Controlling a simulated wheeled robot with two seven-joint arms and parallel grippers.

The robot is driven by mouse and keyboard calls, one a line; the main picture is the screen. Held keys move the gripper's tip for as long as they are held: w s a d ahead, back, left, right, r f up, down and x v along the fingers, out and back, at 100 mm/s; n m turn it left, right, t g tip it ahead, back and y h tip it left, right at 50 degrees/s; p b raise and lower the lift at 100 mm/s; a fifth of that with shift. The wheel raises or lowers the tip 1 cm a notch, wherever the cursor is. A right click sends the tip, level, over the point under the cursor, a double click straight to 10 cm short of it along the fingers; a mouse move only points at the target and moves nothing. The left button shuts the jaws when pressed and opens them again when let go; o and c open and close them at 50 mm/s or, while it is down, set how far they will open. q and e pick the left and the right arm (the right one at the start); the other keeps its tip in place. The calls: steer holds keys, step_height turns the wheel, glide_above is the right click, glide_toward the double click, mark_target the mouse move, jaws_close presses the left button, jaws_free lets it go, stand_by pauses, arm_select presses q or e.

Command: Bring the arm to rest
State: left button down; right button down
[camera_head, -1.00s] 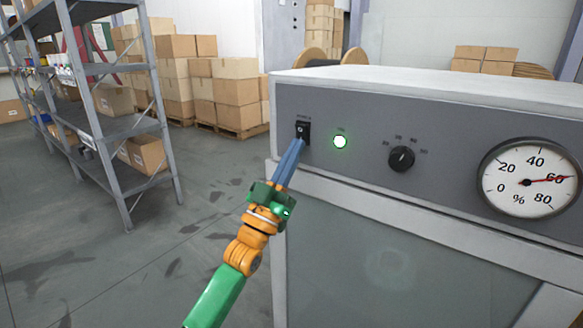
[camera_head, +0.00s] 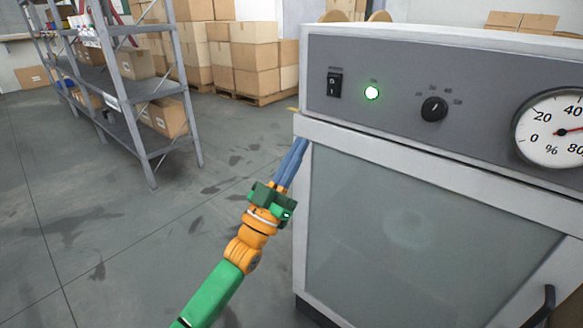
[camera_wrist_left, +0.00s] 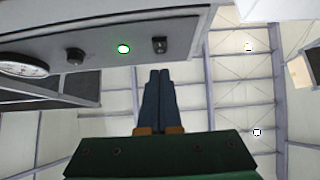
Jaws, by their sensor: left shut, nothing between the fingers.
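My left gripper (camera_head: 297,150) has blue fingers, a green body and orange wrist joints. It is shut and empty, below and left of the black rocker switch (camera_head: 334,84), apart from it, beside the cabinet's left front edge. In the left wrist view the shut fingers (camera_wrist_left: 158,74) point up toward the panel's underside and the switch (camera_wrist_left: 160,45). The green lamp (camera_head: 372,92) on the grey control panel (camera_head: 400,70) is lit. My right gripper is in neither view.
Right of the lamp are a black knob (camera_head: 434,109) and a round gauge (camera_head: 556,130), partly cut off. The cabinet's glazed door (camera_head: 410,220) lies below. A metal shelf (camera_head: 130,95) and stacked cartons (camera_head: 252,60) stand at left and back. The floor (camera_head: 110,220) between is clear.

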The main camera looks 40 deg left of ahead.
arm_select(q)
steer(key=shift+v, duration=1.15)
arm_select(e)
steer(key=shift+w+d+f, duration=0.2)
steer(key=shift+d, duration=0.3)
arm_select(q)
steer(key=shift+w, duration=0.1)
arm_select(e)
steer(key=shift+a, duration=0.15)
